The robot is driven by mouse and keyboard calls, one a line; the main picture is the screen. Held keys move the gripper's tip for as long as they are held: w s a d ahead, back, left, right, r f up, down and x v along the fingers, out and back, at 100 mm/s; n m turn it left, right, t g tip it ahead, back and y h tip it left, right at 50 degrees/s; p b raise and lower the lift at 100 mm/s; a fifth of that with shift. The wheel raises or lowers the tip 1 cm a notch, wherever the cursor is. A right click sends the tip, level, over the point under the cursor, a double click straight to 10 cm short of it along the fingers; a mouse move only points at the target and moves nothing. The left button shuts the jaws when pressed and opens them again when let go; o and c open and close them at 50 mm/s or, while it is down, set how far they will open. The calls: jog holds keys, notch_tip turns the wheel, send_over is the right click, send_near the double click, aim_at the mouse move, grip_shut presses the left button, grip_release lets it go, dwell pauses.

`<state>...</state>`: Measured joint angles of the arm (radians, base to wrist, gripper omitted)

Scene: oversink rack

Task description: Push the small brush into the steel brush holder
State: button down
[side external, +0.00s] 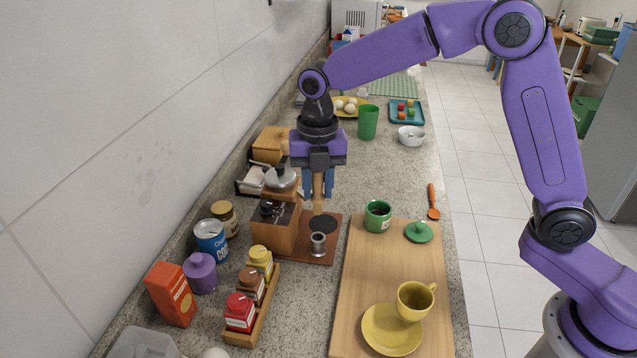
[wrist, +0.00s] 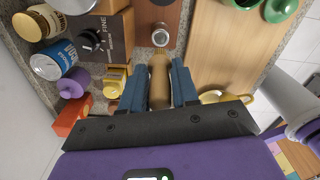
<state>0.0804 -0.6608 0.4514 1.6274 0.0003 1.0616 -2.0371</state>
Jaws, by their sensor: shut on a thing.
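The small brush (side external: 317,192) has a light wooden handle and hangs upright below my gripper (side external: 318,182). My gripper is shut on the brush; in the wrist view the handle (wrist: 159,80) lies between the two blue fingers (wrist: 160,88). The steel brush holder (side external: 318,244) is a small metal cup standing on the brown wooden base beside the grinder. It also shows in the wrist view (wrist: 160,35), ahead of the brush. The brush is apart from the holder, above and behind it in the side view.
The wooden grinder (side external: 275,225) stands close left of the holder. A black round pad (side external: 323,224) lies behind it. A spice rack (side external: 252,312) stands front left. The cutting board (side external: 361,285) to the right bears a green mug (side external: 378,215) and yellow cup (side external: 414,300).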

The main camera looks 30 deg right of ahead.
aim_at(318, 196)
jog(key=shift+f, duration=2.8)
jog(key=shift+f, duration=2.3)
jog(key=c, duration=0.8)
grip_release()
notch_tip(318, 196, up, 17)
jog(key=shift+r, duration=0.2)
jog(key=s+d+f+m, duration=0.2)
jog(key=s+d+m, duration=0.3)
jog(key=s, duration=0.5)
jog(key=s+d+f+m, duration=0.2)
jog(key=s+d+m, duration=0.3)
jog(key=s, duration=0.5)
jog(key=s+d+f+m, duration=0.2)
jog(key=s+d+m, duration=0.3)
jog(key=s, duration=0.5)
jog(key=shift+s+d+f+m, duration=0.1)
jog(key=shift+d+f+m, duration=0.05)
jog(key=shift+m, duration=0.45)
jog(key=shift+s+d+f+m, duration=0.1)
jog(key=shift+f+m, duration=0.05)
jog(key=shift+m, duration=0.45)
